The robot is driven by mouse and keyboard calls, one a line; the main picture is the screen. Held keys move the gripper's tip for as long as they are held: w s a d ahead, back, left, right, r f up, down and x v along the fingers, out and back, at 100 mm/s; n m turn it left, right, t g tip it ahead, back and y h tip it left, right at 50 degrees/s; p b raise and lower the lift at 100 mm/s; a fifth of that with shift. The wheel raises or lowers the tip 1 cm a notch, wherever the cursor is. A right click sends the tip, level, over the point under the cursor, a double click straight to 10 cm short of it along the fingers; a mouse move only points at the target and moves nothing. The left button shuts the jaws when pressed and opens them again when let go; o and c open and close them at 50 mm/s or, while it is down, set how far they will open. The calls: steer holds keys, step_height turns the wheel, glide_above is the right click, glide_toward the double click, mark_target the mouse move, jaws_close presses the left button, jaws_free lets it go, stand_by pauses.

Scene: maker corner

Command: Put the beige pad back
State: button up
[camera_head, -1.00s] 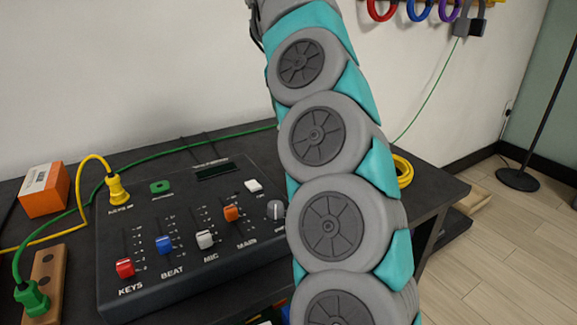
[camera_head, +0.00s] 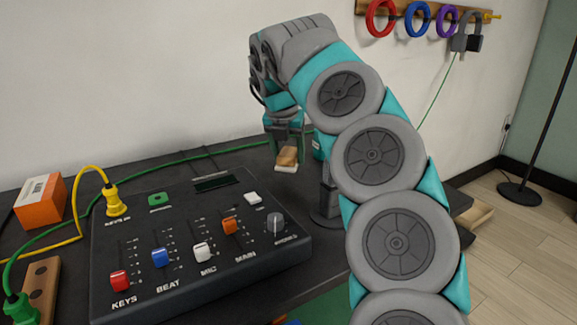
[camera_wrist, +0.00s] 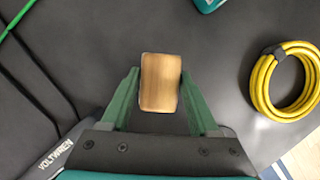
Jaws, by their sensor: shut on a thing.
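The beige pad (camera_head: 286,168) shows as a pale layer under a wooden block (camera_head: 288,156) in the head view, behind the mixer. My gripper (camera_head: 287,143) points down and is shut on the block. In the wrist view, the brown top of the block (camera_wrist: 160,90) lies between the two green fingers of my gripper (camera_wrist: 160,78). The pad is mostly hidden below it there. I cannot tell whether the pad touches the table or hangs just above it.
A black mixer (camera_head: 195,245) fills the table's front left. A coiled yellow cable (camera_wrist: 285,80) lies right of the gripper in the wrist view. A teal object (camera_head: 317,146) stands beside the gripper. A green cable (camera_head: 235,149) runs behind the mixer. Dark tabletop (camera_wrist: 110,40) is bare around the block.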

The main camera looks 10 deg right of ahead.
mark_target(289, 165)
steer(key=shift+f, duration=1.55)
steer(key=shift+f, duration=0.15)
steer(key=o, duration=1.4)
steer(key=shift+o, duration=0.2)
steer(key=v, duration=1.2)
steer(key=shift+r, duration=0.2)
